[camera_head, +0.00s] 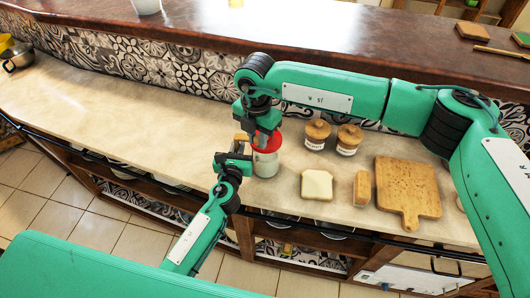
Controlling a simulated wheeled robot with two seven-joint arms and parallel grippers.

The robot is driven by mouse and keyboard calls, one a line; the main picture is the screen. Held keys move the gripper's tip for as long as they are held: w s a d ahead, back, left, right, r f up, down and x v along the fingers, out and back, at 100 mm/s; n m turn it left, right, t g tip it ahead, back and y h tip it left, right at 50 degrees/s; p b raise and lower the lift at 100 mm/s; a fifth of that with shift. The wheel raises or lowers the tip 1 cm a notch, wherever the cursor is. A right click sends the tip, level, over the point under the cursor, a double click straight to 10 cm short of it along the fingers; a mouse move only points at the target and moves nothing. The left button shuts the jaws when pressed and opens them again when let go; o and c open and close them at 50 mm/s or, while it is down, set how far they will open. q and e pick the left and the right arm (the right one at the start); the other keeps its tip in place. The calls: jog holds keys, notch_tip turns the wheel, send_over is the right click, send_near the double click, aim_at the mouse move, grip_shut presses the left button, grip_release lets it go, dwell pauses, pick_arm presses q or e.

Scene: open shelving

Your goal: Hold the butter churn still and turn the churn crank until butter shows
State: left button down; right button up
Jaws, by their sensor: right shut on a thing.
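The butter churn (266,163) is a small glass jar with a red lid, standing upright on the counter. Its contents look pale; I cannot make out butter. My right gripper (254,122) comes down from above onto the lid area and is shut on the crank, which is mostly hidden by the gripper; a small wooden-coloured piece shows at its left. My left gripper (244,162) is low at the jar's left side, against or very close to the glass. Its fingers are too small and covered to tell whether they are closed.
Right of the churn are two lidded jars (317,143), a bread slice (317,184), a brown block (362,188) and a wooden cutting board (412,190). The counter (130,110) left of the churn is clear; a raised ledge runs behind.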

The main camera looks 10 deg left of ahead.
jog(key=shift+s, duration=0.15)
jog(key=shift+w+d+n, duration=0.25)
jog(key=shift+d+n, duration=0.6)
jog(key=shift+n, duration=1.15)
jog(key=shift+w+d+n, duration=0.2)
jog(key=shift+d+n, duration=0.6)
jog(key=shift+n, duration=1.2)
jog(key=shift+w+d+n, duration=0.25)
jog(key=shift+d+n, duration=0.6)
jog(key=shift+n, duration=1.15)
jog(key=shift+s+a+m, duration=0.3)
jog(key=shift+a+m, duration=0.55)
jog(key=shift+m, duration=1.15)
jog(key=shift+s+a+m, duration=0.25)
jog(key=shift+a+m, duration=0.55)
jog(key=shift+m, duration=1.2)
jog(key=shift+s+a+m, duration=0.3)
jog(key=shift+a+m, duration=0.55)
jog(key=shift+m, duration=1.15)
